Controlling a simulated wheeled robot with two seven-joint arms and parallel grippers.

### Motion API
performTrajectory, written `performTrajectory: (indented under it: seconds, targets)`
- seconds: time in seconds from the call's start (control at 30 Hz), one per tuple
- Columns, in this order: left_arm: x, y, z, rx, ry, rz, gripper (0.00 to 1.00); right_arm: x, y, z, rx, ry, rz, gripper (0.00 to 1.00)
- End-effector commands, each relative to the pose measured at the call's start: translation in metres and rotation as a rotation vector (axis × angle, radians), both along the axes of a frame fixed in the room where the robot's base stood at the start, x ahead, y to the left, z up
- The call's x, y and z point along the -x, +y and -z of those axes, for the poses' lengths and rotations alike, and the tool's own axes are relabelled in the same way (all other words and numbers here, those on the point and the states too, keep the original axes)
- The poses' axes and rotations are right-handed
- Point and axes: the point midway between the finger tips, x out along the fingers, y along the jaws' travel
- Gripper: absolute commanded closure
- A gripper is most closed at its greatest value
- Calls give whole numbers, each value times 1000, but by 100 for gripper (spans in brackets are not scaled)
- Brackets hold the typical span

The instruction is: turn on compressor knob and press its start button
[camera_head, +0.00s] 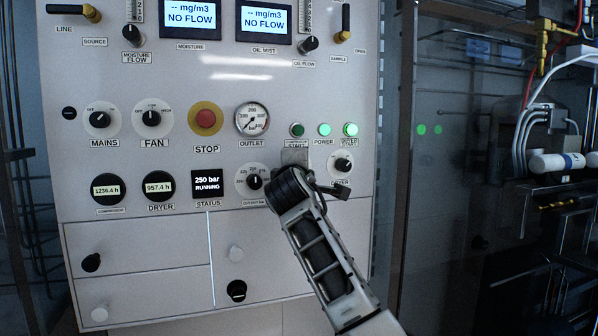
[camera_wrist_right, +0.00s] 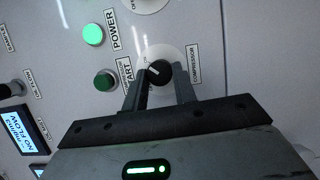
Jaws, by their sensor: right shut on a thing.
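The compressor knob (camera_wrist_right: 158,73) is black on a white round plate in the right wrist view, beside its COMPRESSOR label. A white pointer mark shows on it. My right gripper (camera_wrist_right: 161,80) has its two fingers on either side of the knob, shut on it. In the head view the right gripper (camera_head: 296,160) hides the knob. The start button (camera_head: 297,130) is dark green, just above the gripper; it also shows in the right wrist view (camera_wrist_right: 105,81), left of the fingers. My left gripper is not in view.
The lit green POWER lamp (camera_head: 324,130) and another lit green light (camera_head: 350,129) stand right of the start button. The DRYER knob (camera_head: 342,165) is close right of my gripper. The red STOP button (camera_head: 206,118) is further left. The status display (camera_head: 208,184) reads 250 bar RUNNING.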

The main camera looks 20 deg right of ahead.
Motion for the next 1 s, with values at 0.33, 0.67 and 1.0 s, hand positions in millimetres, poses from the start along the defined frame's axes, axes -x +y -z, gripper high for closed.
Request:
performTrajectory:
  seconds: [0.33, 0.67, 1.0]
  targets:
    - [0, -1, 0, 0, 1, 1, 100, 0, 0, -1, -45, 0, -1, 95]
    - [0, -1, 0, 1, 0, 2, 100, 0, 0, -1, -46, -1, -2, 62]
    - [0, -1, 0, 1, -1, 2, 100, 1, 1, -1, -43, 0, -1, 51]
